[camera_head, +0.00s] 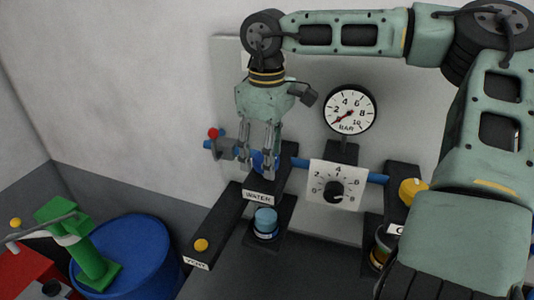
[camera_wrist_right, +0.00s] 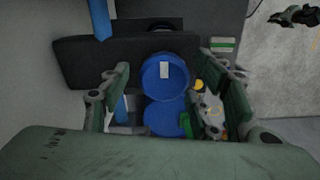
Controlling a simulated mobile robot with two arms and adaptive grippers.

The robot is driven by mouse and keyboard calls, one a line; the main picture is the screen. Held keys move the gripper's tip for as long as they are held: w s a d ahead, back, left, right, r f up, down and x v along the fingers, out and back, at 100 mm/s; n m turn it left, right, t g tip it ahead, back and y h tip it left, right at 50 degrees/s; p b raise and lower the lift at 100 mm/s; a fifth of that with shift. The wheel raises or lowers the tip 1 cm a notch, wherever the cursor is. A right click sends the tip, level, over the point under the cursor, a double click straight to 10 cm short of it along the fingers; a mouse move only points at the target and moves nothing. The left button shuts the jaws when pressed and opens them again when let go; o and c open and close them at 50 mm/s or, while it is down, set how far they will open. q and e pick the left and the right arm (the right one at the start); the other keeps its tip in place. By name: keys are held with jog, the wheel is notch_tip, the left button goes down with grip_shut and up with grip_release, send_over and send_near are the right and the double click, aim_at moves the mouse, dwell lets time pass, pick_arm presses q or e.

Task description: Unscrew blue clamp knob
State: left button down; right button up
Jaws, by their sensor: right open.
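The blue clamp knob (camera_head: 259,161) is in the head view, on the black clamp at the blue pipe, partly hidden behind my right gripper's fingers. My right gripper (camera_head: 259,165) is open and points down in front of it. The picture does not show whether the fingers touch the knob. In the right wrist view, a round blue shape with a white patch (camera_wrist_right: 165,76) lies between the two spread fingers (camera_wrist_right: 163,90). It looks like the knob, but I cannot be sure. My left gripper is not identifiable.
A red-tipped valve lever (camera_head: 213,134), a pressure gauge (camera_head: 350,108) and a dial (camera_head: 334,190) are close by. A light-blue-capped jar (camera_head: 265,221) stands below the WATER label (camera_head: 258,196). A blue drum (camera_head: 135,252) is at the lower left.

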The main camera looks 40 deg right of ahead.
notch_tip(320, 180, up, 12)
jog(key=shift+f, duration=0.2)
dwell(0.7)
